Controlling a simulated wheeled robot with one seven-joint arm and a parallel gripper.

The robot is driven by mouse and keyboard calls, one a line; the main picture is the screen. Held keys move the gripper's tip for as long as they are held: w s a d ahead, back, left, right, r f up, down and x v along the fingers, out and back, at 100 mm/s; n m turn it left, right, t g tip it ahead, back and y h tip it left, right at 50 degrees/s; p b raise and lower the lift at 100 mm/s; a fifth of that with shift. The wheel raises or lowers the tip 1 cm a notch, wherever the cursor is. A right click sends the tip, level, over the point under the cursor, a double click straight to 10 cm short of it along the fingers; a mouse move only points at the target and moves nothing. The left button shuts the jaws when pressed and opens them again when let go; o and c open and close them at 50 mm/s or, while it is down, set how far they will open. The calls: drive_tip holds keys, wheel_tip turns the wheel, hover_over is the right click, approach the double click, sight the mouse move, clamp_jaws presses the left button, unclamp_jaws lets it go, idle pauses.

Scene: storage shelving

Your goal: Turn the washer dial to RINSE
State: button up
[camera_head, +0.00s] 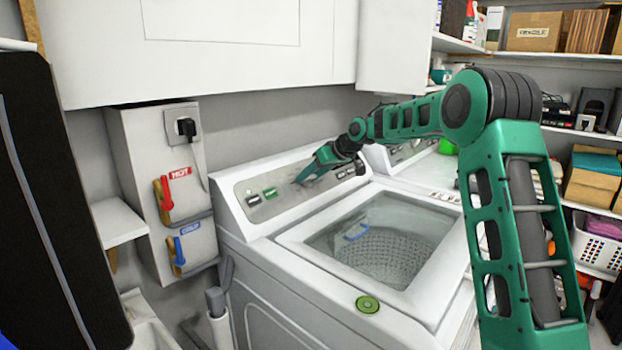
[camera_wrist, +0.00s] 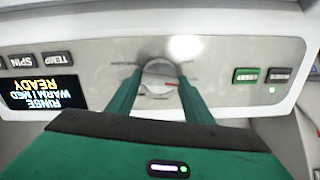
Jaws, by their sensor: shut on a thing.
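The washer (camera_head: 290,285) stands in the middle of the head view, its control panel (camera_head: 236,187) along the back. In the wrist view, which shows the panel upside down, the round silver dial (camera_wrist: 158,68) sits between the two green fingers of my gripper (camera_wrist: 158,84). The fingers are shut on the dial, one on each side. The display (camera_wrist: 38,93) reads RINSE, WARM | MED and READY. In the head view my gripper (camera_head: 301,180) reaches the panel and hides the dial.
A START button (camera_wrist: 247,75) and another button (camera_wrist: 281,75) flank the dial; TEMP (camera_wrist: 57,60) and SPIN (camera_wrist: 22,61) are on the other side. The washer's glass lid (camera_head: 385,235) lies below my arm. HOT and COLD valves (camera_head: 180,187) are at left; shelves (camera_head: 590,135) at right.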

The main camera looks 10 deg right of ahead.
drive_tip(key=shift+d+f, duration=0.1)
drive_tip(key=shift+d, duration=0.1)
drive_tip(key=o, duration=1)
drive_tip(key=shift+a, duration=0.1)
drive_tip(key=v, duration=1)
drive_tip(key=shift+s+r, duration=0.15)
drive_tip(key=shift+r, duration=0.15)
drive_tip(key=s+d+f+m+g+h, duration=0.15)
drive_tip(key=s+d, duration=0.25)
drive_tip(key=s, duration=0.6)
drive_tip(key=s+d+f+m+g+h, duration=0.1)
drive_tip(key=s+d+f+m+h, duration=0.15)
drive_tip(key=s+d, duration=0.45)
drive_tip(key=s+d+f+m+g+h, duration=0.1)
drive_tip(key=s+d+f+m, duration=0.1)
drive_tip(key=s, duration=1)
drive_tip(key=s+f+m+g, duration=0.1)
drive_tip(key=s+f+m, duration=0.1)
drive_tip(key=s, duration=0.7)
drive_tip(key=s+d+f+m+g, duration=0.1)
drive_tip(key=s+f, duration=0.3)
drive_tip(key=s, duration=0.5)
drive_tip(key=s+f+m+g, duration=0.2)
drive_tip(key=s+f, duration=0.1)
drive_tip(key=s, duration=0.7)
drive_tip(key=shift+d+m, duration=0.15)
drive_tip(key=shift+m, duration=0.15)
